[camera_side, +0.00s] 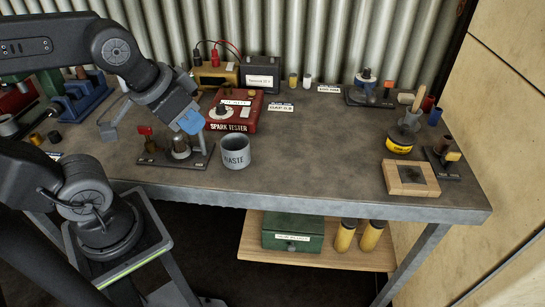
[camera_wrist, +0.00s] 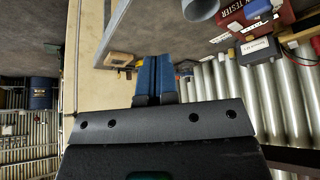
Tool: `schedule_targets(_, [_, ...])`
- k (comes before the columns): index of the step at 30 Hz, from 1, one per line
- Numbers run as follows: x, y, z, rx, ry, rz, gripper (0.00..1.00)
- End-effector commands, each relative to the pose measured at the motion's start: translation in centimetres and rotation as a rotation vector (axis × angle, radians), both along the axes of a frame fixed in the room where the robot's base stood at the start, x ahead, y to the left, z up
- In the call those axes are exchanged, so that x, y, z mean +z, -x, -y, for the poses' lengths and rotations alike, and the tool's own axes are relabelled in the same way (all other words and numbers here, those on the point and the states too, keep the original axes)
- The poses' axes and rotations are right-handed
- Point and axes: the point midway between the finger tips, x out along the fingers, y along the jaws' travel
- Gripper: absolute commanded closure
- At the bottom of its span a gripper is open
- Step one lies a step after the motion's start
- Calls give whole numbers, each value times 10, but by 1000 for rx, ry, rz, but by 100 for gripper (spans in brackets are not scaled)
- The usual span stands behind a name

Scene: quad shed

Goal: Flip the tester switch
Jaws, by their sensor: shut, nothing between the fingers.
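There the tester (camera_wrist: 258,16) is partly cut off at the top right.
A grey waste cup (camera_side: 236,153) stands in front of the tester. A dark stand with a red-topped part (camera_side: 146,134) is below my gripper. A black labelled box (camera_side: 262,74) with red and black leads nearby is behind the tester. The bench's middle right (camera_side: 320,140) is clear.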

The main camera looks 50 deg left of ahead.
Motion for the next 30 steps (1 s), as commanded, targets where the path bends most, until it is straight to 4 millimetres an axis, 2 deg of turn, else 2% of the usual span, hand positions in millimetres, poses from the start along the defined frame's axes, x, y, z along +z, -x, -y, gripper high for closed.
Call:
schedule_targets(5, [4,-7,-3,57,24,-13,100])
schedule_targets(8, [11,-19,-8,171,70,-41,100])
schedule_targets(15, [30,-71,-34,648,241,-134,100])
schedule_targets(19, [34,-102,-54,931,327,-178,100])
schedule_targets(25, [31,-148,-89,1376,439,-227,100])
schedule_targets(30, [20,-182,-124,1754,510,-251,100])
